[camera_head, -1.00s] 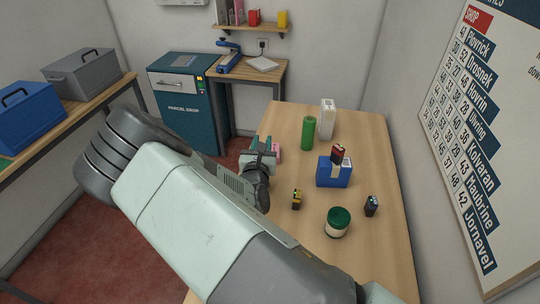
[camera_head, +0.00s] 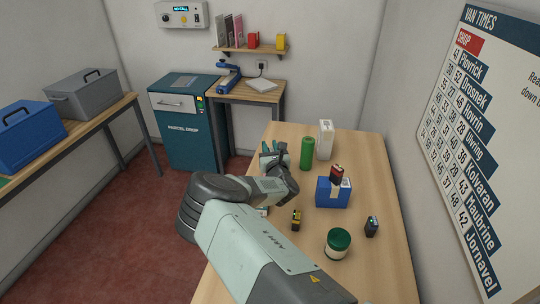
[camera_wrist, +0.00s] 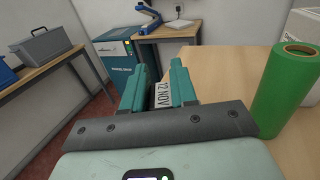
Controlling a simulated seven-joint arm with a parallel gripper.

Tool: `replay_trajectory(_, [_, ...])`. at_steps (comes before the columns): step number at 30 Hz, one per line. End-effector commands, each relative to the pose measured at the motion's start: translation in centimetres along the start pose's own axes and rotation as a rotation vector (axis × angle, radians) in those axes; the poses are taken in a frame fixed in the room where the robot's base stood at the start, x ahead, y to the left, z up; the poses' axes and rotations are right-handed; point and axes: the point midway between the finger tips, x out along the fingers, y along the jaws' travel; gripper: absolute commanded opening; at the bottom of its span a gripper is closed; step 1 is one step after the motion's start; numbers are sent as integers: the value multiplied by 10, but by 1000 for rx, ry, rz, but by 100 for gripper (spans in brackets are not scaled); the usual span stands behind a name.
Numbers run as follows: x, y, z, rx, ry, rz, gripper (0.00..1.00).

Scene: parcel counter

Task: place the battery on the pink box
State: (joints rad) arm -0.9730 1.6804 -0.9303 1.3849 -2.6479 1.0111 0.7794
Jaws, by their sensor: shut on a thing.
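My gripper (camera_head: 274,152) is over the far left part of the table and points away from me. In the wrist view its teal fingers (camera_wrist: 159,76) are shut on a dark thing with a white label (camera_wrist: 166,95) reading "12 NOV". The fingers hide most of it, so I cannot tell for sure that it is the battery. A red and black battery-like block (camera_head: 337,175) sits on a blue box (camera_head: 325,194). A yellow and black one (camera_head: 296,220) and a dark blue one (camera_head: 371,227) stand on the table. I cannot clearly make out the pink box now; my arm covers that side.
A green cylinder (camera_head: 307,154) stands close to the right of my gripper, and a white carton (camera_head: 325,140) beside it. A green-lidded jar (camera_head: 338,243) is nearer. The wooden table (camera_head: 385,185) is bare along its right side. A teal parcel drop (camera_head: 183,130) stands beyond.

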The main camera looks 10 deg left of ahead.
Motion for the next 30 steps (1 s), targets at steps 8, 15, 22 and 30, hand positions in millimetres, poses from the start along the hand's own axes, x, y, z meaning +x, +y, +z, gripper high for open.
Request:
replay_trajectory(8, [0, 0, -29, 0, 0, 0, 0])
replay_trajectory(15, [0, 0, -31, 0, 1, 0, 0])
replay_trajectory(22, [0, 0, -32, 0, 1, 0, 53])
replay_trajectory(30, [0, 0, -31, 0, 1, 0, 53])
